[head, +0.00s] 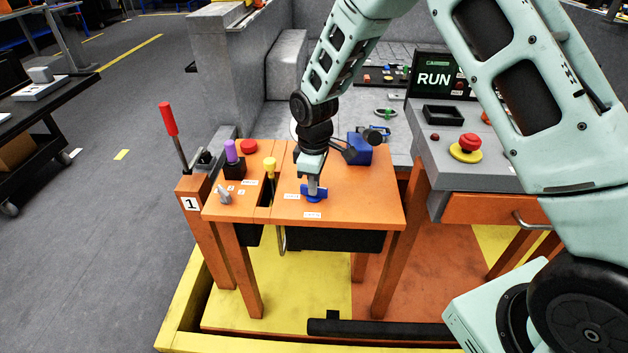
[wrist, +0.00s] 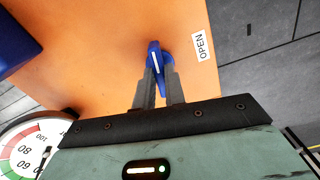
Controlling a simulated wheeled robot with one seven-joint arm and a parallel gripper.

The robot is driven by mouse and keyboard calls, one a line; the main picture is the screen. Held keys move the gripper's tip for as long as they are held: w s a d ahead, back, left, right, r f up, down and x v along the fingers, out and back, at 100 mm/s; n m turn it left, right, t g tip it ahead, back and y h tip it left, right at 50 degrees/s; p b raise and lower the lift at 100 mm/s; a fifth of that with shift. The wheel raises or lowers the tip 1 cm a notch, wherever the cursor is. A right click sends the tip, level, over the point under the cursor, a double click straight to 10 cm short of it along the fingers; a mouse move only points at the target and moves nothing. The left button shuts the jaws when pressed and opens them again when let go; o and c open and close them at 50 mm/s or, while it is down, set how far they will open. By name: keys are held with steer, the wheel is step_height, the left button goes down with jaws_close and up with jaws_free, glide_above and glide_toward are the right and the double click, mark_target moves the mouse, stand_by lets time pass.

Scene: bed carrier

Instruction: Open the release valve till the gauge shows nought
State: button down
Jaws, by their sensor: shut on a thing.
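The blue release valve (head: 318,195) stands on the orange table top, near its front edge. My gripper (head: 313,182) reaches down onto it from above. In the wrist view the valve's blue handle (wrist: 154,52) has a white line on it, and my fingers (wrist: 157,85) are shut on the handle from both sides. An "OPEN" label (wrist: 202,46) lies on the table beside the valve. The gauge (wrist: 25,143) shows in part at the lower left of the wrist view, with a green and a red band.
A red-handled lever (head: 169,122) stands at the table's left, with a purple knob (head: 231,150), a red button (head: 249,146) and a yellow knob (head: 270,166) nearby. A blue block (head: 360,152) stands behind the valve. A "RUN" screen (head: 435,78) and a red stop button (head: 468,143) are at the right.

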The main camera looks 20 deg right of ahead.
steer(key=m+p, duration=0.1)
steer(key=m, duration=0.3)
steer(key=shift+r+p, duration=0.1)
steer(key=shift+p, duration=0.25)
steer(key=m+p, duration=0.1)
steer(key=m, duration=0.3)
steer(key=m+p, duration=0.1)
steer(key=m, duration=0.2)
steer(key=shift+m+p, duration=0.3)
steer(key=shift+m, duration=0.1)
steer(key=shift+m+p, duration=0.65)
steer(key=shift+m, duration=1.25)
steer(key=shift+w, duration=0.1)
steer(key=c, duration=1.5)
jaws_free()
steer(key=shift+o, duration=0.2)
